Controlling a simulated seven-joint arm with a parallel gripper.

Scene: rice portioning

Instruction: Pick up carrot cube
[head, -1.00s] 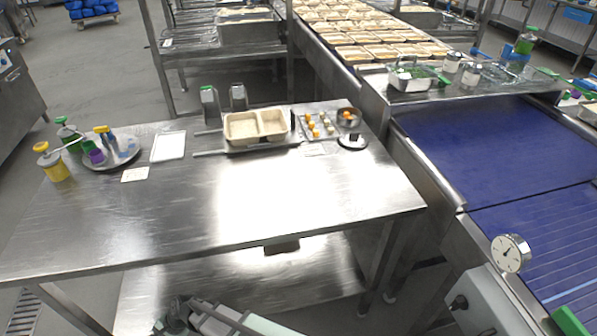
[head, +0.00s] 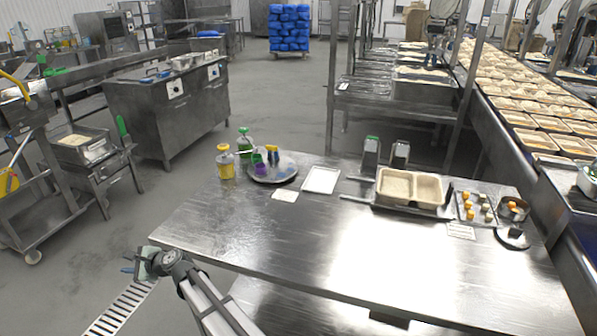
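Several small orange cubes (head: 469,214), which look like the carrot cubes, sit in a small compartmented tray (head: 480,225) at the right of the steel table, with paler cubes beside them. My gripper (head: 132,264) is at the lower left, off the table's left front corner and far from the cubes. It is small and partly dark in the picture, so I cannot tell whether its fingers are open or shut. I see nothing clearly held in it.
A two-compartment tray (head: 441,207) stands left of the cubes, and a round metal bowl (head: 503,212) stands right of them. The steel table's front (head: 330,255) is clear.

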